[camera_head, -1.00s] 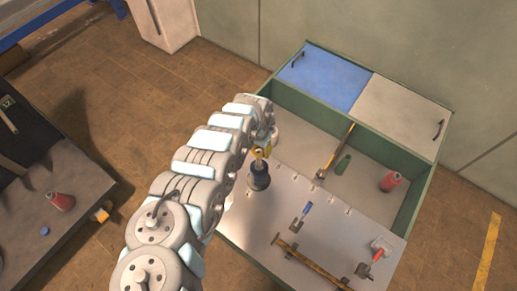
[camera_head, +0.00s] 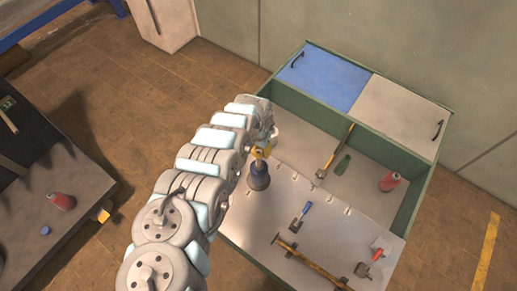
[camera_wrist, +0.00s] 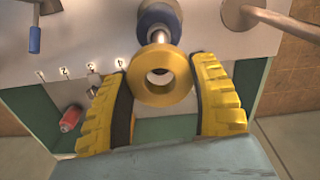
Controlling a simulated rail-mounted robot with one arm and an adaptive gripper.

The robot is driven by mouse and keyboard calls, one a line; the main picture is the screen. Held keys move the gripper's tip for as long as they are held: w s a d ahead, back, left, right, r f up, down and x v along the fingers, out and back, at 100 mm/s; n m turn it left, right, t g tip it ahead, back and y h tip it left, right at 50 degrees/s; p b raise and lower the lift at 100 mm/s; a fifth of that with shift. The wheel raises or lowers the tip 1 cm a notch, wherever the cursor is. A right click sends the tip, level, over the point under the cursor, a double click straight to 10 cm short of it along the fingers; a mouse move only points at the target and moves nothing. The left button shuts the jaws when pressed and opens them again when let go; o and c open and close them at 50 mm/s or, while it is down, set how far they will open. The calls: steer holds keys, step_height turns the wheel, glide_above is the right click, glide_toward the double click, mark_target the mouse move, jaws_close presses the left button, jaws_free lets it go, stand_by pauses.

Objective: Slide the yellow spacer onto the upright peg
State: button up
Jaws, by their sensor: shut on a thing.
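The yellow spacer (camera_wrist: 142,88) is a thick ring with its hole facing the wrist camera. My gripper (camera_wrist: 162,108) has its two ribbed yellow fingers on either side of it and is shut on it. The upright peg (camera_wrist: 161,36) is a metal rod on a round blue base, seen just beyond the ring's upper edge in the wrist view. In the head view my gripper (camera_head: 262,152) is just above the peg's blue base (camera_head: 259,181), and the spacer cannot be told apart from the yellow fingers.
The peg stands on a pale panel (camera_head: 335,240) of a green-framed cabinet. A recess behind holds a green bottle (camera_head: 342,165) and a red bottle (camera_head: 390,181).

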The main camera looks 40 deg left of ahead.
mark_target(259, 162)
steer(key=shift+f, duration=0.15)
steer(key=shift+f+b, duration=1.7)
steer(key=shift+f, duration=0.65)
steer(key=shift+f, duration=0.15)
steer(key=shift+f+b, duration=1.85)
steer(key=shift+f, duration=0.5)
steer(key=shift+f, duration=0.15)
steer(key=shift+f, duration=0.15)
steer(key=o, duration=1.1)
